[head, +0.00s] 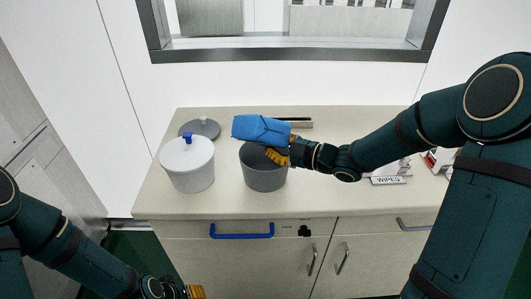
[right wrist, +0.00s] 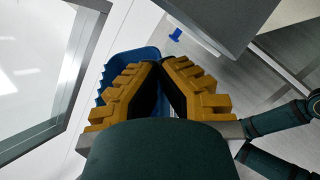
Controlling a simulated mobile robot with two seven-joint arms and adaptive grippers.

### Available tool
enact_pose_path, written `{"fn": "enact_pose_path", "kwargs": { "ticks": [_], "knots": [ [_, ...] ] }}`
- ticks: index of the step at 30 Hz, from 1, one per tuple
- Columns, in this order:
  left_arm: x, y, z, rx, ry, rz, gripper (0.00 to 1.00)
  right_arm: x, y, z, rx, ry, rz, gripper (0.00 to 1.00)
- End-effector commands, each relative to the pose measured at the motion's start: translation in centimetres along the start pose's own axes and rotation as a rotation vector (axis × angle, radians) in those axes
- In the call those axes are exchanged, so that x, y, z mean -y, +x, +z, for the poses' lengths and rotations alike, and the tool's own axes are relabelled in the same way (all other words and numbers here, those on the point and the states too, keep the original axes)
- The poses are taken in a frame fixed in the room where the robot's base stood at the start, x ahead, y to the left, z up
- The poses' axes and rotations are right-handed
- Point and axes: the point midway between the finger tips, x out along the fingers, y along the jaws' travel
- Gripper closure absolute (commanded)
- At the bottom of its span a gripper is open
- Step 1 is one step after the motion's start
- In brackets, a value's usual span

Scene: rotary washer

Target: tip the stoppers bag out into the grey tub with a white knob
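The blue bag (head: 262,129) is held roughly level on its side above the grey tub (head: 264,178); no contents show coming out. The tub stands open on the counter, and the bag and gripper hide part of its mouth. My right gripper (head: 279,156) is shut on the bag. In the right wrist view its yellow fingers (right wrist: 160,67) pinch the blue bag (right wrist: 148,54). A grey lid with a pale knob (head: 206,127) lies behind the white tub. My left gripper (head: 194,291) is low at the bottom edge, in front of the cabinet; its fingers are too small to judge.
A white tub with a blue-knobbed lid (head: 187,165) stands left of the grey tub. A dark bar (head: 292,120) lies behind. A wipes box (head: 388,181) and other items sit at the right. The counter (head: 225,205) is clear in front.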

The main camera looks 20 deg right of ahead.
Motion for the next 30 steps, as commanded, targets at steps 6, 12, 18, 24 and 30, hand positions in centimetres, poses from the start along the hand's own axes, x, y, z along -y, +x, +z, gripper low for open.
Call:
{"fn": "enact_pose_path", "kwargs": {
  "ticks": [6,12,18,24,30],
  "knots": [
    [0.1,0.2,0.1,0.001,0.000,0.000,0.53,0.1,0.0,0.1,-0.011,0.021,0.005,1.00],
    [0.1,0.2,0.1,0.002,0.001,0.000,0.53,0.0,0.0,0.1,-0.022,0.039,0.010,1.00],
    [0.1,0.3,0.2,0.003,0.001,0.000,0.53,0.1,0.0,0.2,-0.031,0.058,0.015,1.00],
    [0.1,0.4,0.2,0.004,0.001,0.000,0.53,0.0,0.0,0.2,-0.042,0.075,0.020,1.00],
    [-0.2,-0.6,0.1,0.005,0.001,0.000,0.53,-1.0,-0.2,-0.8,-0.043,0.075,0.020,1.00]
  ]
}}
